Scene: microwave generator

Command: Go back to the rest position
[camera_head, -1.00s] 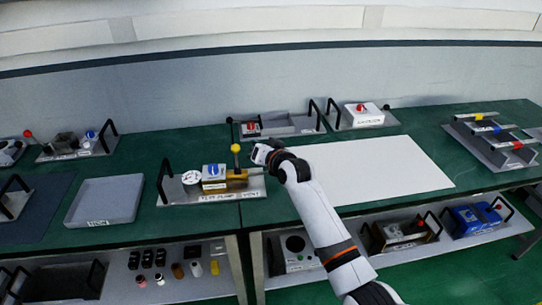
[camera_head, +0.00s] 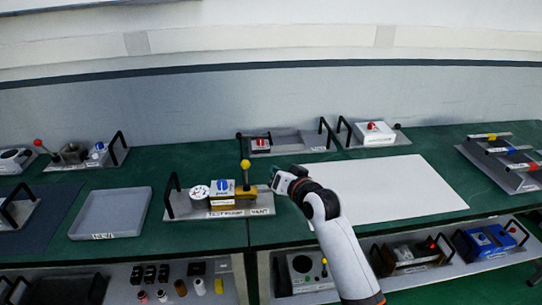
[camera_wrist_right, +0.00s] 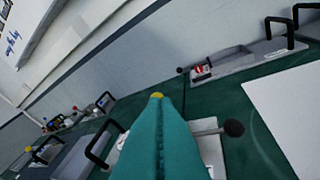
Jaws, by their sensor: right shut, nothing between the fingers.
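My right arm reaches in from the lower right of the head view. Its gripper (camera_head: 273,183) is just right of the test pump plate (camera_head: 182,208), close to the yellow-knobbed lever (camera_head: 245,164). In the right wrist view its teal fingers (camera_wrist_right: 157,97) are pressed together and empty, covering part of the pump plate behind them. I cannot tell whether the gripper touches the plate. The plate carries a white gauge, a blue valve on a block and a black handle. My left gripper is not in view.
A white sheet (camera_head: 400,190) lies to the right on the green bench, and a grey tray (camera_head: 110,213) to the left. Handled plates (camera_head: 290,142) stand at the back. A striped rack (camera_head: 500,160) is far right. A lower shelf holds bottles and devices.

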